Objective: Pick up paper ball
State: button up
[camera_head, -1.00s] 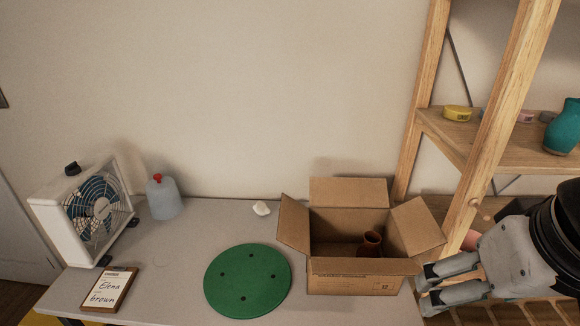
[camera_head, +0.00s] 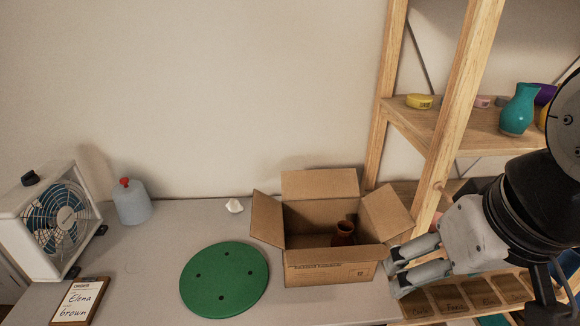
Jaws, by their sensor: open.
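The cardboard box (camera_head: 328,274) has raised flaps and holds a brown vase (camera_head: 344,233). A green disc (camera_head: 224,281), a jug with a red cap (camera_head: 131,202), a fan (camera_head: 58,222) and a clipboard (camera_head: 79,301) are on the table. A wooden shelf (camera_head: 455,135) stands right.

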aim_at(234, 205)
jog(key=i+j, duration=0.1)
jog(key=j, duration=0.3)
jog(key=i+j, duration=0.1)
jog(key=j, duration=0.35)
jog(key=i+j, duration=0.15)
jog(key=j, duration=0.25)
jog(key=i+j, duration=0.1)
jog(key=j, duration=0.35)
jog(key=i+j, duration=0.6)
